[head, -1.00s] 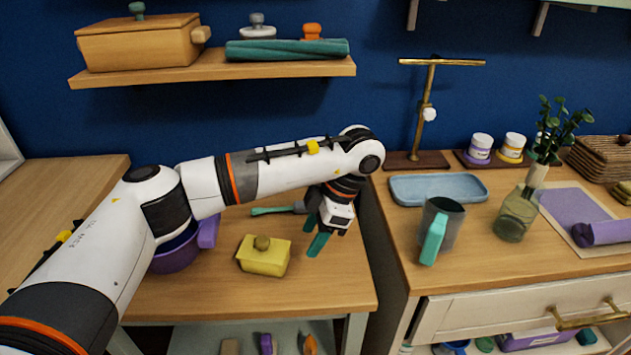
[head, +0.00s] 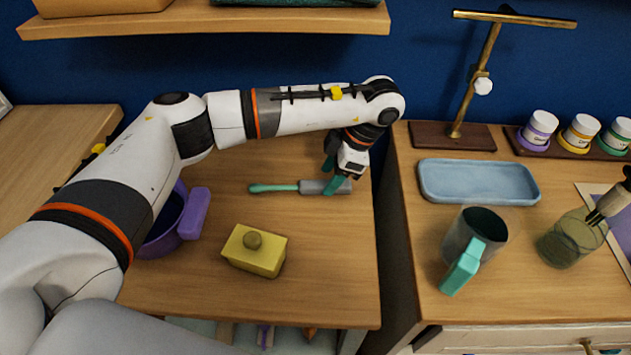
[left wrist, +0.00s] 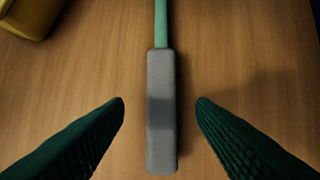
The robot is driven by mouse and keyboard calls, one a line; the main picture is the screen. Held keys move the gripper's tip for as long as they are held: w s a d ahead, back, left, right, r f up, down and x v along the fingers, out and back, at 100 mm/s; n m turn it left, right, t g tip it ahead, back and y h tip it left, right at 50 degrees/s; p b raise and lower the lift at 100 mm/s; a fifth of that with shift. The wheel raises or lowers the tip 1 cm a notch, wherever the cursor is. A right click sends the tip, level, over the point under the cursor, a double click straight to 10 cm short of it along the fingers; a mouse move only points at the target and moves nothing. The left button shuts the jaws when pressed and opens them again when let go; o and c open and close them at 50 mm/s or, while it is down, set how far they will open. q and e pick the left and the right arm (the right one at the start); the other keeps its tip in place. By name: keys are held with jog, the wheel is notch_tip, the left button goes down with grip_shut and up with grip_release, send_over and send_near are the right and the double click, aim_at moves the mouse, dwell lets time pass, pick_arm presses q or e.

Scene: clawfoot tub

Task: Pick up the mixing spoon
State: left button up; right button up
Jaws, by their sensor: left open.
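The mixing spoon (head: 310,187) lies flat on the left wooden table, with a thick grey part at the right and a thin teal part reaching left to a wider end. My left gripper (head: 334,176) is above its grey end, with teal fingers apart. In the left wrist view the grey part of the spoon (left wrist: 161,70) runs up the middle, between the two open fingers (left wrist: 160,103) and touching neither. The teal part leaves the top of that view. My right gripper is not in view.
A yellow lidded box (head: 255,262) and a purple pot (head: 163,238), partly behind my arm, stand on the same table. A shelf (head: 300,22) hangs above. Across a gap, the right counter holds a blue tray (head: 478,182) and a grey mug (head: 472,232).

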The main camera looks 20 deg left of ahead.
pick_arm(q)
jog(key=shift+x, duration=1.2)
jog(key=shift+f+b, duration=0.25)
jog(key=shift+b, duration=0.05)
jog(key=c, duration=1.1)
jog(key=shift+r, duration=0.1)
